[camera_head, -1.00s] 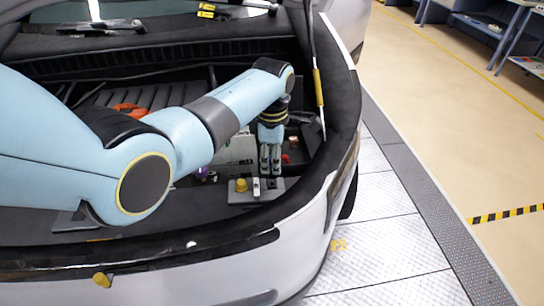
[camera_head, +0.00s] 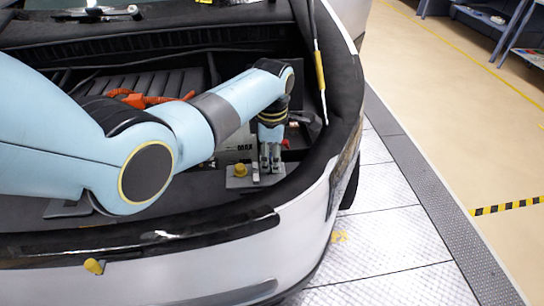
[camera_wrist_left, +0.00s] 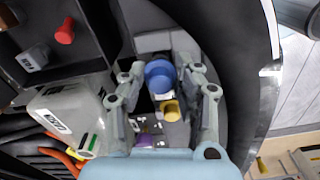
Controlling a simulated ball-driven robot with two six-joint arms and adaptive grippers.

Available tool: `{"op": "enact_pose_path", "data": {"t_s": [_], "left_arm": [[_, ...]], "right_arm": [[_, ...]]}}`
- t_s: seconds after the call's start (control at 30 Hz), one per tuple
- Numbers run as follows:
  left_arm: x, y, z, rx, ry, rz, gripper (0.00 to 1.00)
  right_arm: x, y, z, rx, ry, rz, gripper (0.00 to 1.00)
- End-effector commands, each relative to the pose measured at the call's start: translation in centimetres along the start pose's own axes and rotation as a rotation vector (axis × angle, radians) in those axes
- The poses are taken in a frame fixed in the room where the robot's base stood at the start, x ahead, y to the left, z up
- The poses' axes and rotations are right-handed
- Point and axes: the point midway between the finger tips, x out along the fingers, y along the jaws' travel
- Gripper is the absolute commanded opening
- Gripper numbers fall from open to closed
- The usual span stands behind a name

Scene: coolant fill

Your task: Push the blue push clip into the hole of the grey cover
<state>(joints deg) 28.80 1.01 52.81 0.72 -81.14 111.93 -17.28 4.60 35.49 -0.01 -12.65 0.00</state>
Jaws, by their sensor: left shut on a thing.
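The grey cover (camera_head: 240,183) is a flat plate near the car's rear edge, with a yellow knob (camera_head: 240,170) standing on it. My left gripper (camera_head: 269,168) points down over the right part of the cover. In the left wrist view, the gripper (camera_wrist_left: 163,78) is shut on the round blue push clip (camera_wrist_left: 159,74), which sits between its two fingertips. Part of the grey cover (camera_wrist_left: 152,42) shows beyond the clip, and the yellow knob (camera_wrist_left: 171,110) lies below it. The hole and the clip's lower end are hidden, so contact cannot be told. My right gripper is out of view.
A light grey container marked MAX (camera_wrist_left: 62,112) stands beside the gripper. A red cap (camera_wrist_left: 65,31) and orange cables (camera_head: 140,99) are further in. The car's dark rim (camera_head: 335,140) curves close on the right. The floor outside is clear.

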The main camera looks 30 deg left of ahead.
Motion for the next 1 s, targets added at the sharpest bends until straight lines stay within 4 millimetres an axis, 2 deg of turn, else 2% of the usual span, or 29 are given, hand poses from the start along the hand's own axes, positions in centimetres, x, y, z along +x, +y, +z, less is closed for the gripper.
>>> {"op": "enact_pose_path", "data": {"t_s": [1.0], "left_arm": [[-0.08, -0.05, -0.03, -0.004, 0.001, -0.001, 0.20]], "right_arm": [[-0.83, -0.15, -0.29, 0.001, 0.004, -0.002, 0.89]]}}
